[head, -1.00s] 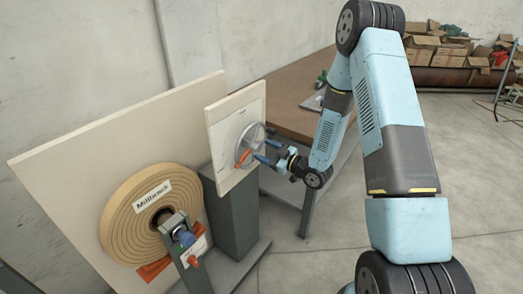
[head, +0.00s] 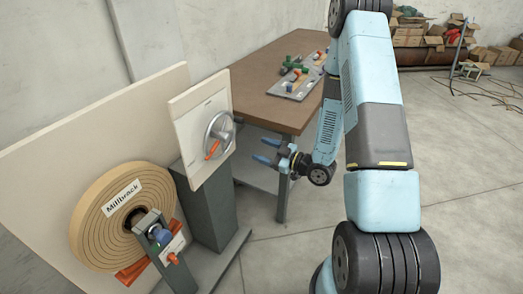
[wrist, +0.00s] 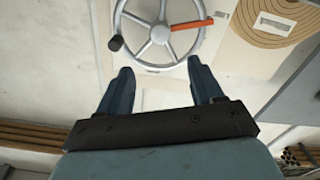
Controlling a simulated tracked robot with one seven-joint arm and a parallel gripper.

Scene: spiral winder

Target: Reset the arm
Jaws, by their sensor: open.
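My gripper (head: 267,152) is open and empty in the head view, its two blue fingers pointing left toward the handwheel. The grey handwheel (head: 220,128) with an orange handle (head: 212,149) is mounted on a pale upright panel (head: 190,135). A clear gap separates the fingertips from the wheel. In the wrist view my gripper's fingers (wrist: 158,88) are spread, with the wheel (wrist: 161,33) beyond them and its orange piece (wrist: 191,25) at upper right.
A large tan spiral roll (head: 90,235) on a pale backboard (head: 50,160) stands at left. A brown workbench (head: 262,92) behind holds a grey plate (head: 292,86) with coloured parts. Boxes (head: 412,38) lie at the back. The floor at right is mostly clear.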

